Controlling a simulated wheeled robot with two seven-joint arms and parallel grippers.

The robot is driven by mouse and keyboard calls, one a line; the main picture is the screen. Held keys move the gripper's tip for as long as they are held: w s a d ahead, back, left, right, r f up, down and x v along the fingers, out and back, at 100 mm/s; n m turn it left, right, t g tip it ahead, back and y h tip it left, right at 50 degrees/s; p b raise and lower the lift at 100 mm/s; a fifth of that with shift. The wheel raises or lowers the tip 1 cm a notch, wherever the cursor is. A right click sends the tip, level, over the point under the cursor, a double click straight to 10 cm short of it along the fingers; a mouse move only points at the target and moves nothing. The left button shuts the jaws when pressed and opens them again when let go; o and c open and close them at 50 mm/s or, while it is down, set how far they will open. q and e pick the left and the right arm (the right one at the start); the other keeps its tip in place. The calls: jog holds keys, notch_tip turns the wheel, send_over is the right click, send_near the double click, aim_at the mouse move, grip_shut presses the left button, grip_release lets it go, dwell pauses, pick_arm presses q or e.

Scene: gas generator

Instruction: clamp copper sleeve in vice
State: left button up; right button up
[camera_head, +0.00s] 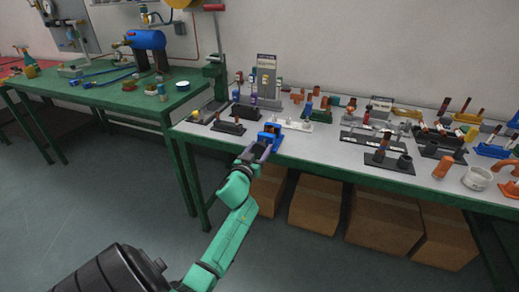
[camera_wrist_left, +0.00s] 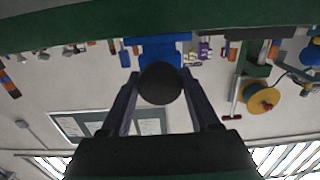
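A small blue vice (camera_head: 270,133) stands at the front left edge of the workbench. It shows in the left wrist view (camera_wrist_left: 158,52), upside down, with a dark round knob (camera_wrist_left: 160,83) in front of it. My left gripper (camera_head: 258,150) is at the front of the vice. In the left wrist view its fingers (camera_wrist_left: 160,92) are apart, one on each side of the knob; I cannot tell whether they press on it. Several copper-coloured pieces stand on the bench, such as one behind the vice (camera_head: 309,101); I cannot tell which is the sleeve. My right gripper is out of view.
The workbench (camera_head: 330,150) is crowded with stands, fittings and small parts. A black holder (camera_head: 229,127) stands just left of the vice. Cardboard boxes (camera_head: 318,205) are under the bench. A second green bench (camera_head: 110,92) is at left. The floor in front is clear.

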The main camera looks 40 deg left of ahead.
pick_arm(q)
jog(key=c, duration=0.5)
jog(key=m, duration=0.5)
jog(key=shift+f+b, duration=0.1)
jog(key=shift+b, duration=0.25)
jog(key=m, duration=0.5)
jog(key=shift+m+b, duration=0.4)
jog(key=m+b, duration=0.1)
jog(key=m, duration=1.1)
jog(key=shift+m, duration=0.4)
